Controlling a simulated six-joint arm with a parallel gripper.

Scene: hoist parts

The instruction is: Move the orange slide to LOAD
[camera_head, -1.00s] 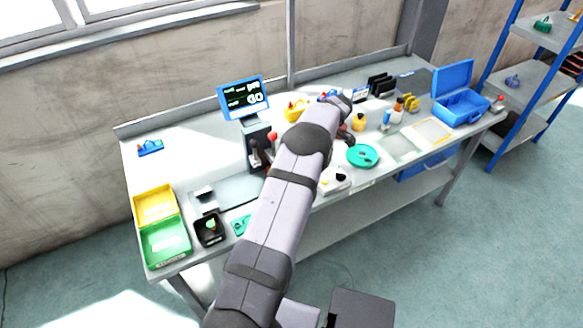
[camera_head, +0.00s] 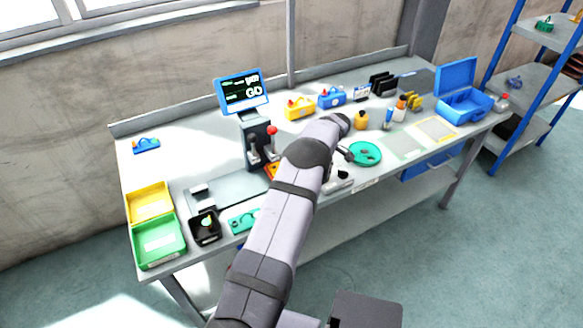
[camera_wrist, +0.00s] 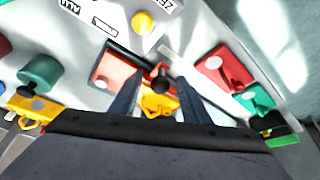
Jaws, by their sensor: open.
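In the wrist view an orange-red slide plate (camera_wrist: 118,72) lies under my gripper (camera_wrist: 158,92), with a dark round knob and bar by its right side. My two dark fingers are apart, one on either side of the knob; I cannot tell whether they touch it. A yellow-orange piece (camera_wrist: 155,106) shows between the fingers. In the head view an orange part (camera_head: 271,170) peeks out left of my arm, and the gripper is hidden. White labels (camera_wrist: 105,27) stand on the grey panel; I cannot clearly read LOAD on any.
The wrist view shows a yellow knob (camera_wrist: 142,22), a teal knob (camera_wrist: 40,69), a red block (camera_wrist: 217,66) and a green block (camera_wrist: 250,98) nearby. In the head view a screen on a post (camera_head: 242,92), levers (camera_head: 262,148) and a teal disc (camera_head: 364,153) surround the arm.

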